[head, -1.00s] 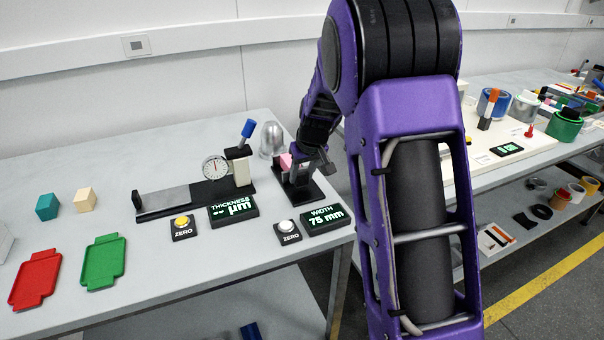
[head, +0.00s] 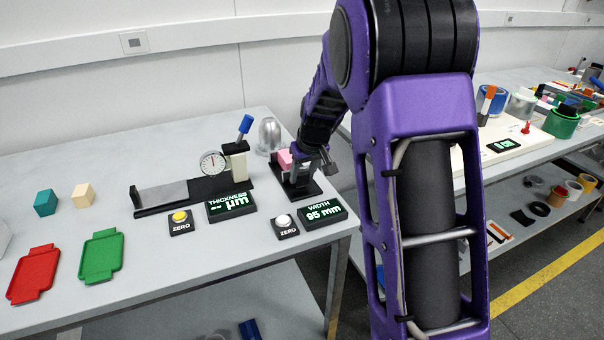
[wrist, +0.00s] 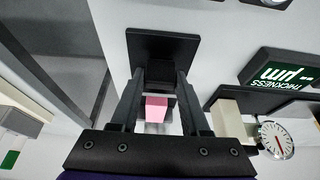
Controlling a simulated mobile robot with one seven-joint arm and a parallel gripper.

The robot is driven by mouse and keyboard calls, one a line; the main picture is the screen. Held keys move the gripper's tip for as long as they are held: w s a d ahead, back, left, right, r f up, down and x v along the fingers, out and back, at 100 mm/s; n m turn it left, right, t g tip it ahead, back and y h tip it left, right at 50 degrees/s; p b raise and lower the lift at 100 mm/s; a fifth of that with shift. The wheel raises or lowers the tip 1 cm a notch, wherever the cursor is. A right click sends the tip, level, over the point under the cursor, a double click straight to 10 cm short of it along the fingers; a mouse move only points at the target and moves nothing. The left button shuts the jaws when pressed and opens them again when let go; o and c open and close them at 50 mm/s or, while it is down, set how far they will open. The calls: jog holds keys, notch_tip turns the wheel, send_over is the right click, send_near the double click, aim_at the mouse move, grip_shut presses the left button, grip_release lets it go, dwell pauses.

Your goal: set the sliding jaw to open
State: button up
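The width gauge (head: 303,192) is a black stand near the table's right edge, with its dark base also at the top of the wrist view (wrist: 165,48). A pink block (head: 285,159) sits in it and shows between my fingers in the wrist view (wrist: 156,110). The width display (head: 323,212) reads 95 mm. My gripper (wrist: 160,80) is down at the gauge, its fingers apart. The dark sliding jaw (wrist: 158,87) spans the space between the fingertips, which appear to touch it on both sides. My gripper and wrist partly hide the jaw in the head view.
Left of the gauge stand a thickness gauge with a dial (head: 212,163) and blue-handled lever (head: 245,125), and its display (head: 231,205). Two zero buttons are in front. A silver domed cylinder (head: 269,134) stands behind. Red (head: 35,274) and green (head: 102,256) trays lie far left.

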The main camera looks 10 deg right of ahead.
jog(key=o, duration=0.4)
jog(key=shift+s, duration=0.15)
jog(key=shift+o, duration=0.2)
jog(key=p+v, duration=0.2)
jog(key=v, duration=1.5)
jog(key=shift+r, duration=0.25)
